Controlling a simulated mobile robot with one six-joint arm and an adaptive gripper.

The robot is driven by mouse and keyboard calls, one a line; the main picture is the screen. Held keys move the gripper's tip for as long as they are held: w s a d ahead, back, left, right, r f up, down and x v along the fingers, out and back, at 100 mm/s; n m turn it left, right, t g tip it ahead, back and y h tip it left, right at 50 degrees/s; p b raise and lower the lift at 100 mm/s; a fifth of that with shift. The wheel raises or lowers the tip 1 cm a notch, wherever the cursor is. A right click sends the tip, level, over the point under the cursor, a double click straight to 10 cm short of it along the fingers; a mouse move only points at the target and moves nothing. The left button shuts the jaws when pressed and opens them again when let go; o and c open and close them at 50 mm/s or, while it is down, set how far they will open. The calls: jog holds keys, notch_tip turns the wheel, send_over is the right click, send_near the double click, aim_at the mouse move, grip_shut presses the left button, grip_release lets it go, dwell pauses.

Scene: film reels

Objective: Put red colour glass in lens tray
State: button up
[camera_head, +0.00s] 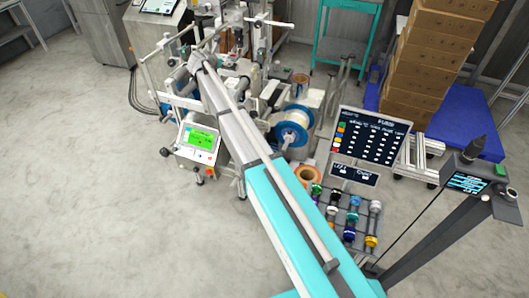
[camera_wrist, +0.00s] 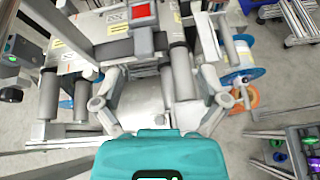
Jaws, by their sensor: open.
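A small red square pane (camera_wrist: 142,11), which looks like the red colour glass, sits in a grey frame on the machine at the top of the wrist view. My gripper (camera_wrist: 158,78) is open, its fingers spread wide, with the red pane beyond them. Nothing shows between the fingers. In the head view my arm reaches over the machine, and I cannot make out the red pane there. A dark rack (camera_head: 352,215) with several coloured lens-like cylinders stands right of my arm. It partly shows in the wrist view (camera_wrist: 262,137). I cannot tell if it is the lens tray.
A dark sign board (camera_head: 369,137) stands behind the rack. A blue-and-white reel (camera_head: 294,127) and a control box with a green screen (camera_head: 198,142) flank my arm. Stacked cartons (camera_head: 432,55) stand at the back right. The floor at left is clear.

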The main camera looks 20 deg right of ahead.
jog(key=s+d+f+m+g+y, duration=0.1)
jog(key=s+d+f+m+g, duration=0.15)
jog(key=s+m, duration=0.45)
jog(key=s+d+f+m+g+y, duration=0.1)
jog(key=s+d+f+m+g, duration=0.15)
jog(key=s, duration=0.85)
jog(key=s+d+f+m+g+y, duration=0.1)
jog(key=s+d+f+m, duration=0.2)
jog(key=s+m, duration=0.45)
jog(key=s+a+f+m+g+y, duration=0.1)
jog(key=s+m, duration=0.4)
jog(key=s, duration=0.7)
jog(key=s+a+f+m+g+y, duration=0.1)
jog(key=s+m+g+y, duration=0.2)
jog(key=s, duration=1)
jog(key=shift+f+m+y, duration=0.35)
jog(key=shift+m+y, duration=0.15)
jog(key=shift+m, duration=0.6)
jog(key=shift+s, duration=0.1)
